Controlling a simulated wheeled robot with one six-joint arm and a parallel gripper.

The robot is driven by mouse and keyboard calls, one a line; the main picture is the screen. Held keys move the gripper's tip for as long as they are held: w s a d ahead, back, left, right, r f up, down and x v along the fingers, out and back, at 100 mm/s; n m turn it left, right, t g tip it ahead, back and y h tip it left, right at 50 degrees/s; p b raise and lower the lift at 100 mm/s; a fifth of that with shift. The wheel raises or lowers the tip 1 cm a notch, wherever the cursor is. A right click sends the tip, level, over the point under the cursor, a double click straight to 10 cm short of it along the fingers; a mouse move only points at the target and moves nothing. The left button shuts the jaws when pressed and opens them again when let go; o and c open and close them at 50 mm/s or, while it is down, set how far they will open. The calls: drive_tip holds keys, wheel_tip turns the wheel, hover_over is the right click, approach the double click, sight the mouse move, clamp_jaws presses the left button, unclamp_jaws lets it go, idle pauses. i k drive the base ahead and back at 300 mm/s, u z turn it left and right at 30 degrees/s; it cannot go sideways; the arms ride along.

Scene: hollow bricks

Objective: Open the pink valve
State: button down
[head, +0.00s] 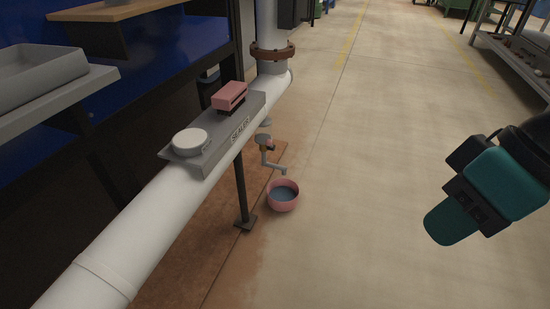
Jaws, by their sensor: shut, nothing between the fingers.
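A pink block-shaped handle (230,95) sits on a dark base on a grey plate, which is fixed on top of a thick white pipe (150,220). It looks like the pink valve, but whether it is open or closed cannot be told. A small tap (265,150) with a pinkish part hangs below the pipe. My gripper (437,228), teal and black, is at the right edge, in the air over the floor. It is shut and empty, well apart from the pipe and the pink handle.
A round white knob (190,141) shares the lettered plate. A pink bowl (283,195) of dark liquid stands on the floor below the tap. A brown flange (272,52) joins the upright pipe. A shelf with a grey tray (40,73) is at left.

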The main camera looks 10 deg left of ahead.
sight(272, 147)
drive_tip(key=k, duration=1.1)
drive_tip(key=z, duration=0.55)
drive_tip(key=i, duration=0.75)
drive_tip(key=z, duration=0.5)
drive_tip(key=i, duration=0.75)
drive_tip(key=u, duration=0.55)
drive_tip(key=i, duration=0.65)
drive_tip(key=u, duration=1)
drive_tip(key=i, duration=0.35)
drive_tip(key=u, duration=0.35)
